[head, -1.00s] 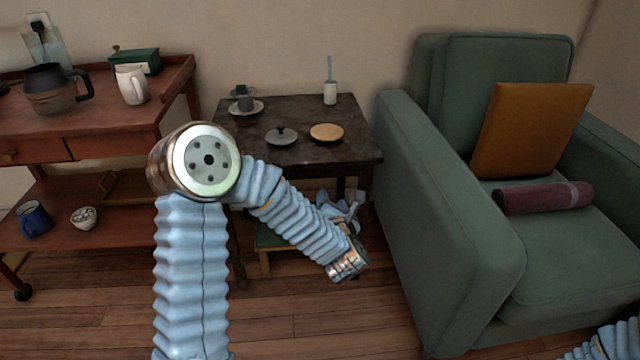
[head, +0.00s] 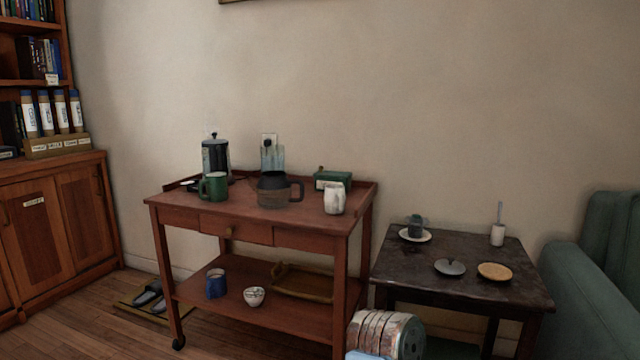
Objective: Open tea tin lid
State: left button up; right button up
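A small dark green box with a lid, seemingly the tea tin (head: 333,179), stands at the back right of the red-brown cart's top (head: 283,221). Its lid looks shut, with a small knob-like bit at its left end. A white jug (head: 335,198) stands in front of it and hides part of its lower side. Neither of my grippers is in view. Only a part of my own arm shows at the bottom edge, right of the cart.
A glass coffee pot (head: 273,190), green mug (head: 214,186) and tall dark kettle-like pot (head: 215,157) share the cart top. A dark side table (head: 424,265) with a grey lid-like disc (head: 449,267) and wooden disc (head: 495,271) stands right, beside a green armchair (head: 610,270).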

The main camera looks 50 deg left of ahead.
aim_at(342, 175)
jog(key=k+u, duration=0.15)
jog(key=u, duration=1.45)
